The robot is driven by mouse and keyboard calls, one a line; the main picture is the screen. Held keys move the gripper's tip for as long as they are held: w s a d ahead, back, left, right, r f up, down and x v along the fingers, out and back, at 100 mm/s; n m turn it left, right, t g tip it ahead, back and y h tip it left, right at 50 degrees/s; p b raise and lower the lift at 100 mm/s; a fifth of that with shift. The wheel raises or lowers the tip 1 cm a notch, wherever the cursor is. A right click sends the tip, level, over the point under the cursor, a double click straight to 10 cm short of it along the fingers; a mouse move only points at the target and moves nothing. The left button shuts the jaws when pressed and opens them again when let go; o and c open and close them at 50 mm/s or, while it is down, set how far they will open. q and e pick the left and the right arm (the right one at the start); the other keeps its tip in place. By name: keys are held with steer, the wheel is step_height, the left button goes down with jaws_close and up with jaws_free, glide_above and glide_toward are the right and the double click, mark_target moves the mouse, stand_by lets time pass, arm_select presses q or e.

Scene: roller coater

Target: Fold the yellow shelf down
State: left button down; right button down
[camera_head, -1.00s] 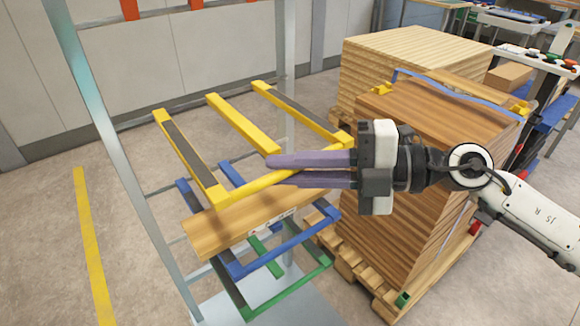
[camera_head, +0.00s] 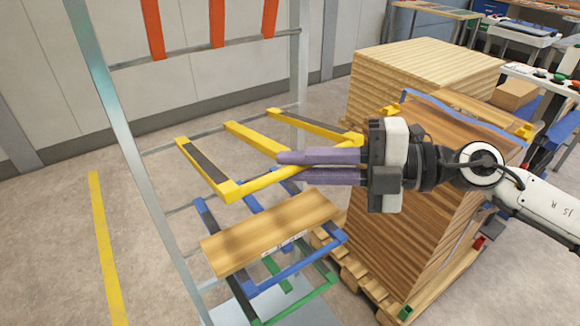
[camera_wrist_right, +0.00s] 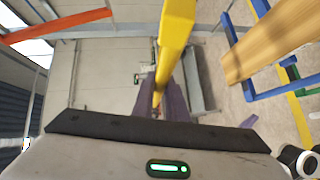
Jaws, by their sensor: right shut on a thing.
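The yellow shelf (camera_head: 240,187) is a frame with three arms, two with dark strips, joined by a front bar. In the head view it sticks out from the grey rack (camera_head: 115,125), tilted only slightly. My right gripper (camera_head: 280,164) comes in from the right, its purple fingers shut on the front bar near its middle. The right wrist view shows the yellow bar (camera_wrist_right: 174,45) running between the purple fingers (camera_wrist_right: 157,98). The fingers hide part of the bar. My left gripper is not in view.
Below the yellow shelf, a wooden board (camera_head: 270,232) lies on the blue shelf (camera_head: 280,274), with a green shelf (camera_head: 292,306) under it. Orange shelf arms (camera_head: 216,22) hang above. A tall stack of boards (camera_head: 420,190) on a pallet stands close at the right.

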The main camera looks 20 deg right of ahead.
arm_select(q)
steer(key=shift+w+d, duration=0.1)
arm_select(e)
steer(key=c, duration=1.8)
jaws_free()
steer(key=shift+c, duration=0.2)
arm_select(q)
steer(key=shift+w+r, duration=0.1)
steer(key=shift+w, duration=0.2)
arm_select(e)
steer(key=shift+o, duration=0.4)
steer(key=shift+d, duration=0.1)
